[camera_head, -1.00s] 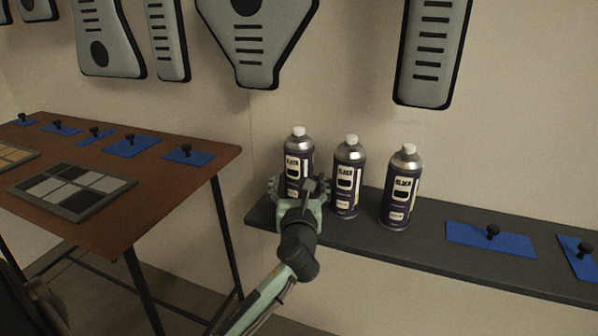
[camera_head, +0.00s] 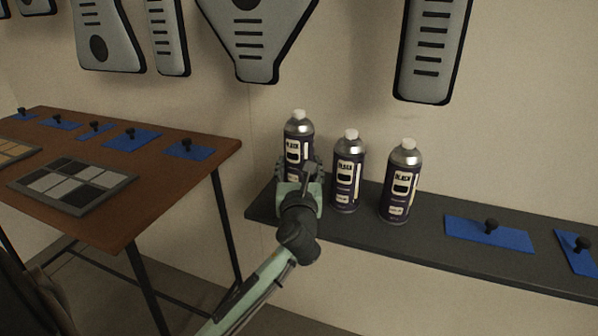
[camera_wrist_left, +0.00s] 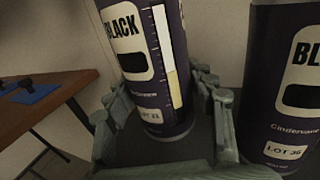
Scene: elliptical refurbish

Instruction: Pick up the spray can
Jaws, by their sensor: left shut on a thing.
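Three dark purple spray cans with silver tops and white caps are at the left end of the dark shelf (camera_head: 370,230). My left gripper (camera_head: 298,178) is shut on the leftmost spray can (camera_head: 298,135), with its fingers around the can's lower part. In the left wrist view this can (camera_wrist_left: 150,60) stands between the fingers of the gripper (camera_wrist_left: 155,110) and looks slightly tilted. Its top now sits higher than those of the middle can (camera_head: 347,170) and the right can (camera_head: 401,180). The gripper hides its base in the head view. My right gripper is not in view.
The middle can is close beside my left gripper. Blue pads with black knobs (camera_head: 490,231) lie farther right on the shelf. A brown table (camera_head: 150,185) with more blue pads and a sample panel (camera_head: 72,187) stands at left. Grey panels (camera_head: 433,50) hang on the wall above.

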